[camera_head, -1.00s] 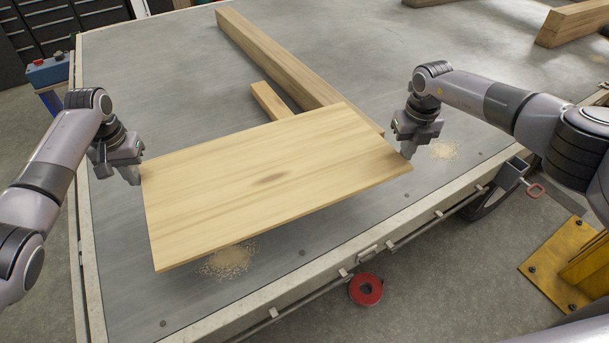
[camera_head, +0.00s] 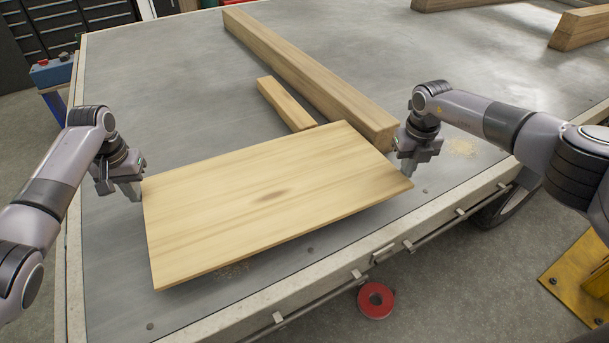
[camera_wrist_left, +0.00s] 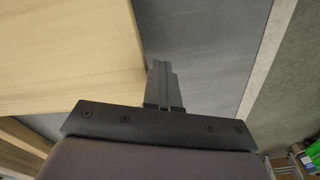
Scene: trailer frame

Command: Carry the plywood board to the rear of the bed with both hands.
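The plywood board (camera_head: 270,220) is a pale, roughly level rectangle. It seems slightly above the grey trailer bed (camera_head: 170,90), with a dark gap under its near edge. My left gripper (camera_head: 135,191) is at its far left corner. In the left wrist view the board (camera_wrist_left: 60,50) lies left of the fingers (camera_wrist_left: 164,85). Those fingers are together, beside the board's edge rather than visibly around it. My right gripper (camera_head: 404,168) is at the board's right end, with its fingertips looking together against the edge. The exact contact at both ends is hard to see.
A long timber beam (camera_head: 300,70) and a short wood block (camera_head: 286,104) lie just beyond the board. More beams (camera_head: 580,28) lie at the far right. A red ring (camera_head: 376,299) is on the floor beyond the bed's near edge.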

